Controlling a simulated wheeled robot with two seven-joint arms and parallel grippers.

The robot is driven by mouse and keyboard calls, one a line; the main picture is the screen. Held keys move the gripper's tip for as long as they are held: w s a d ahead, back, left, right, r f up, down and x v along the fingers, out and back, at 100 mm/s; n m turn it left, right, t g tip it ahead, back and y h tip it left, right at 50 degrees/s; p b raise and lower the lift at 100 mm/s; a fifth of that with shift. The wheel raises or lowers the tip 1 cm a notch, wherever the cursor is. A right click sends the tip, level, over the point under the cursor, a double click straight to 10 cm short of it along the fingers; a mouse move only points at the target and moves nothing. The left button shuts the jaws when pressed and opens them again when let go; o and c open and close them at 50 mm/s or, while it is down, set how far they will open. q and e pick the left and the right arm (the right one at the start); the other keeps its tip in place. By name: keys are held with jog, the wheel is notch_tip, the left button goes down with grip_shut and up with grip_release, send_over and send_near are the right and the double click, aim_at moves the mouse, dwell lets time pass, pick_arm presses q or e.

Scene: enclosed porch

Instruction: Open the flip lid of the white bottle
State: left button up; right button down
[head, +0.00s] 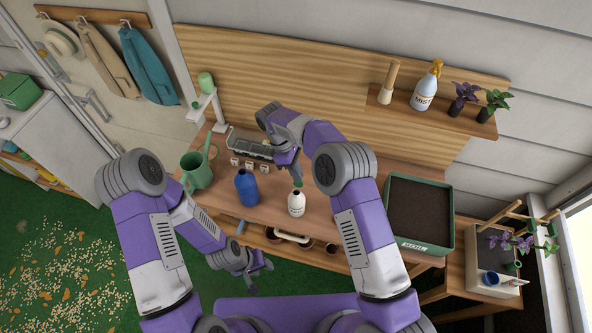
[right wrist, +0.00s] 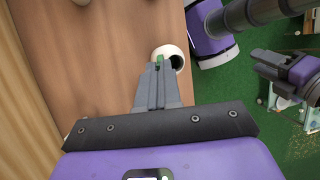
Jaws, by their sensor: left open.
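The white bottle (head: 297,205) stands upright near the front of the wooden bench. Its green lid (head: 298,184) looks tilted up beside a dark opening. The right wrist view shows the white bottle top (right wrist: 168,51) with its dark mouth uncovered and the green lid (right wrist: 159,59) at my fingertips. My right gripper (head: 297,177) reaches down from behind, its fingers shut together at the lid; whether they pinch it is unclear. My left gripper (head: 256,275) is open and empty, low in front of the bench edge; it also shows in the right wrist view (right wrist: 277,84).
A blue bottle (head: 246,188) stands left of the white one, with a green watering can (head: 197,172) farther left. A soil tray (head: 418,214) sits at the right. A grey metal rack (head: 249,145) is behind. Bench space right of the bottle is clear.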

jog(key=shift+s+f, duration=0.1)
jog(key=shift+f, duration=0.05)
jog(key=c, duration=1.6)
grip_release()
jog(key=shift+b+v, duration=0.35)
jog(key=shift+v, duration=3.45)
